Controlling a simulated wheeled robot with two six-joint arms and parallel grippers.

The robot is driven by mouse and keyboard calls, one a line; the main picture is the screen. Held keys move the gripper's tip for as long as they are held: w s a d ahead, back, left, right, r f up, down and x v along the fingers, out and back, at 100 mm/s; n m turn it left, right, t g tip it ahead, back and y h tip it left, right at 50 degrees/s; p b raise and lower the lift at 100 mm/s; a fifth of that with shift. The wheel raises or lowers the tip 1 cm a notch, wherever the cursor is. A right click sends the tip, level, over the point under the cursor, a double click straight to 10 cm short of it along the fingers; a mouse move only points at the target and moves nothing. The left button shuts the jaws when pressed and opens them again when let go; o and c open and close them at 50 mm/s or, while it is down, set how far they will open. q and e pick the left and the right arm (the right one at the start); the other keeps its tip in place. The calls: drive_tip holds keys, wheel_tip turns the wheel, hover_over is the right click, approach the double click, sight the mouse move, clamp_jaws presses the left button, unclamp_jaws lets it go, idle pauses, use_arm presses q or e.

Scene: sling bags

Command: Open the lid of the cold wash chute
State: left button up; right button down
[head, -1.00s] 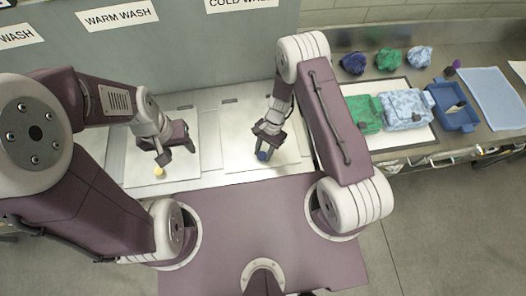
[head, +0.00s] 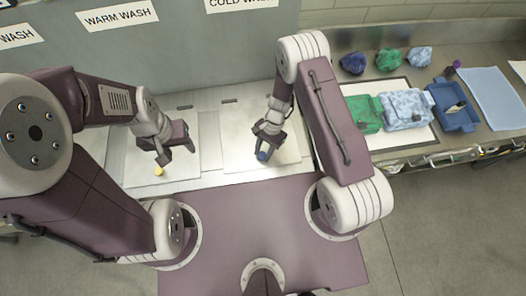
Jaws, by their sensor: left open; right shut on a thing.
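My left gripper (head: 177,158) is open and empty above that lid, a little behind the yellow knob.
The WARM WASH sign (head: 117,16) is on the grey wall behind. At right, a steel counter holds a green bag (head: 364,113), a light blue bag (head: 405,108) and a dark blue bag (head: 456,110). Several crumpled cloths, such as a green one (head: 388,59), lie behind them.

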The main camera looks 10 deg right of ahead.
drive_tip(key=r+p, duration=0.1)
drive_tip(key=r, duration=0.1)
drive_tip(key=w+r+g+p, duration=0.1)
drive_tip(key=shift+r, duration=0.35)
drive_tip(key=w+r+g+b, duration=0.4)
drive_tip(key=w+r+b, duration=0.1)
drive_tip(key=r, duration=0.4)
drive_tip(key=shift+r+m+g, duration=0.25)
drive_tip(key=shift+m+g, duration=0.05)
drive_tip(key=shift+m, duration=0.1)
